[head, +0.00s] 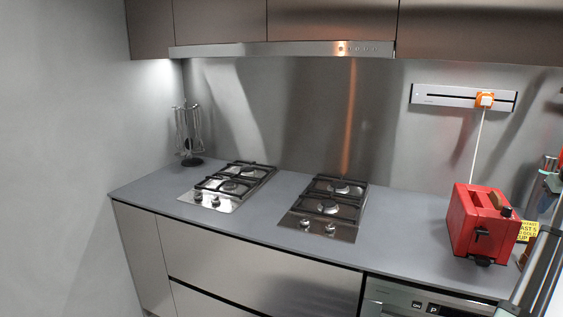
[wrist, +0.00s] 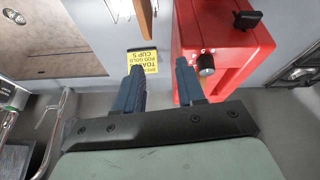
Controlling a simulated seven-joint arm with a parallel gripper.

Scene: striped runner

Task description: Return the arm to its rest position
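My gripper (wrist: 159,66) shows in the wrist view with its two dark blue fingers apart and nothing between them. The red toaster (wrist: 222,38) is just beyond the right finger in that view; I cannot tell whether they touch. A yellow note with black print (wrist: 143,59) shows beyond the left finger. In the head view the toaster (head: 477,222) stands on the right part of the counter, with the yellow note (head: 528,231) to its right. I cannot make out my gripper for certain in the head view.
The grey counter (head: 400,232) is clear between the right hob (head: 328,208) and the toaster. The left hob (head: 229,186) and a utensil stand (head: 188,140) are farther left. A white cord runs from the toaster to an orange plug (head: 485,99). Metal tubes (wrist: 52,135) show left in the wrist view.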

